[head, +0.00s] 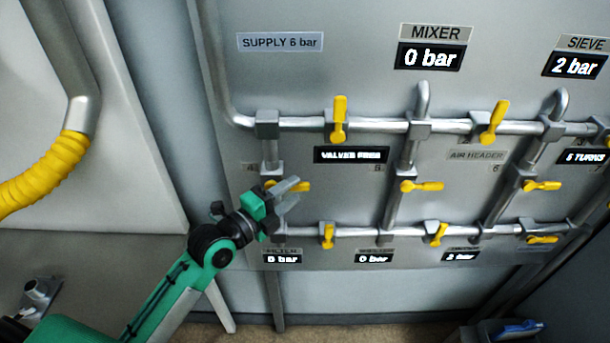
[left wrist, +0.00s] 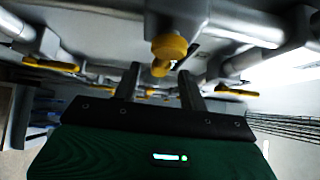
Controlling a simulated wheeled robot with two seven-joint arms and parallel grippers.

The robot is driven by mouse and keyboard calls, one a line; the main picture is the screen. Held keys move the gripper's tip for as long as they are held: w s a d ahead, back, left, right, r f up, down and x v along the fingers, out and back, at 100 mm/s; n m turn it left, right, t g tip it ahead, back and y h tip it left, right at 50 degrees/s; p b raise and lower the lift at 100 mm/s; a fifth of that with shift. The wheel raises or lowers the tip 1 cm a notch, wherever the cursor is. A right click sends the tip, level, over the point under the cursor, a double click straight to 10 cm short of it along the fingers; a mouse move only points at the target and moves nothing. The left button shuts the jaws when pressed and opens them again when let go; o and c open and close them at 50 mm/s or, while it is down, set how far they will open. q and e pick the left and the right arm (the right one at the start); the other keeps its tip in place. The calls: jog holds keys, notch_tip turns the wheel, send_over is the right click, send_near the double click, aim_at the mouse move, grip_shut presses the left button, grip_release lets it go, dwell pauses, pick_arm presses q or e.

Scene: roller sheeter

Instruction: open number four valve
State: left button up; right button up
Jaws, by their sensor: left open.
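The number four valve is on the left vertical pipe of the grey panel, beside a small, faint number plate (head: 249,168). Its yellow handle (head: 304,186) points right, across the pipe, and is partly hidden by my left gripper. My left gripper (head: 289,190) is open in front of this valve. In the left wrist view a yellow handle (left wrist: 168,50) lies just beyond and between the two open fingers (left wrist: 158,84). I cannot tell whether the fingers touch it. My right gripper is not in view.
Other yellow handles stand close by: one upright on the upper pipe (head: 339,120), one on the lower pipe (head: 328,236), and one sideways at the middle pipe (head: 421,186). Displays read 0 bar (head: 430,56) and 2 bar (head: 574,65). A yellow hose (head: 45,175) hangs at left.

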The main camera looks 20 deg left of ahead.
aim_at(296, 189)
pick_arm(q)
jog(key=p+x, duration=0.1)
jog(key=x, duration=0.4)
jog(key=shift+w+d, duration=0.1)
grip_shut()
